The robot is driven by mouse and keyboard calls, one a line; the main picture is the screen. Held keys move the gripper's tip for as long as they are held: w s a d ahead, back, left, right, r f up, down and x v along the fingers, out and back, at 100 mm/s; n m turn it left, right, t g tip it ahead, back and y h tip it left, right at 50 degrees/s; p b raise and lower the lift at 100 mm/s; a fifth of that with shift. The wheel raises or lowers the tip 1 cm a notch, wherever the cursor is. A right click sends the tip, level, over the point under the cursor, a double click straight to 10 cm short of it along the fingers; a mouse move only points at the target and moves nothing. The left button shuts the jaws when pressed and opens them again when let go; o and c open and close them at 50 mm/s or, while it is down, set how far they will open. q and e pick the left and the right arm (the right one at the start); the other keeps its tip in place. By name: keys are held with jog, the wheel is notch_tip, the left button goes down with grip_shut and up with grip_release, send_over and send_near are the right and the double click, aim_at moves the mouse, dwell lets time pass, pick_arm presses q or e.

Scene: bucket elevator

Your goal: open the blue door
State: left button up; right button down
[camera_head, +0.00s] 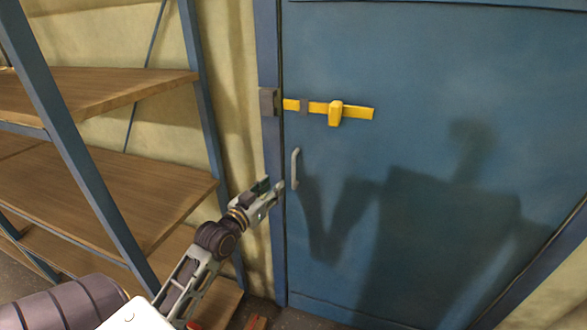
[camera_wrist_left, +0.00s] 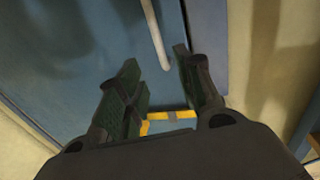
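The blue door (camera_head: 430,60) looks closed in its blue frame. A light grey vertical handle (camera_head: 295,168) is near its left edge. Above it is a yellow sliding bolt (camera_head: 358,112); its left end is close to the dark bracket (camera_head: 268,102) on the frame, and I cannot tell whether it enters it. My left gripper (camera_head: 274,188) is just left of and slightly below the handle. In the left wrist view the gripper (camera_wrist_left: 158,70) is open and empty, with the handle (camera_wrist_left: 155,35) just beyond and between its fingertips. My right gripper is out of view.
A shelf rack with wooden boards (camera_head: 120,195) and blue posts stands on the left, close to my left arm. A beige wall (camera_head: 232,90) lies between rack and door frame. A shadow falls on the door.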

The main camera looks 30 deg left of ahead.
pick_arm(q)
jog(key=shift+w, duration=1.3)
jog(key=p, duration=0.2)
send_over(293, 185)
jog(key=shift+w+a, duration=0.15)
jog(key=shift+w, duration=0.2)
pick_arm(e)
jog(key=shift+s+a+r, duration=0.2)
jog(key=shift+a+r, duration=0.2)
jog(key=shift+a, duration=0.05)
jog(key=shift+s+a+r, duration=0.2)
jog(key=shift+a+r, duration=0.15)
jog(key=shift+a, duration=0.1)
pick_arm(q)
jog(key=shift+c, duration=0.3)
grip_shut()
